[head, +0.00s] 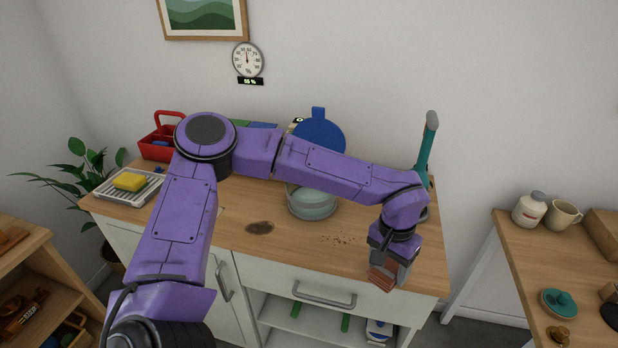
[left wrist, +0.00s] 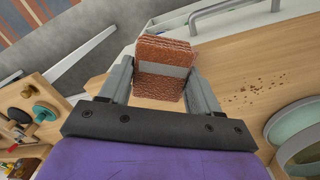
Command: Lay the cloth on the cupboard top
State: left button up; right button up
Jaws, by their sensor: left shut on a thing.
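My left gripper (head: 388,262) is shut on a folded, layered red-brown cloth (head: 381,279), near the front right corner of the cupboard top (head: 300,246). In the left wrist view the cloth (left wrist: 165,68) sits between the two fingers of the gripper (left wrist: 160,75), with a grey band across it. The wooden top (left wrist: 235,80) shows behind it. I cannot tell whether the cloth touches the wood. My right gripper is not in view.
On the top are a glass bowl (head: 312,206), a dark stain (head: 259,228), crumbs (head: 343,240), a red caddy (head: 157,150), a yellow sponge (head: 129,182) on a rack and a tall teal tool (head: 428,150). A separate table (head: 530,260) stands right.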

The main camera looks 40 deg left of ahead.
aim_at(229, 220)
jog(key=z, duration=1.6)
jog(key=k, duration=1.55)
jog(key=u, duration=1.95)
jog(key=i, duration=0.5)
jog(key=u, duration=0.1)
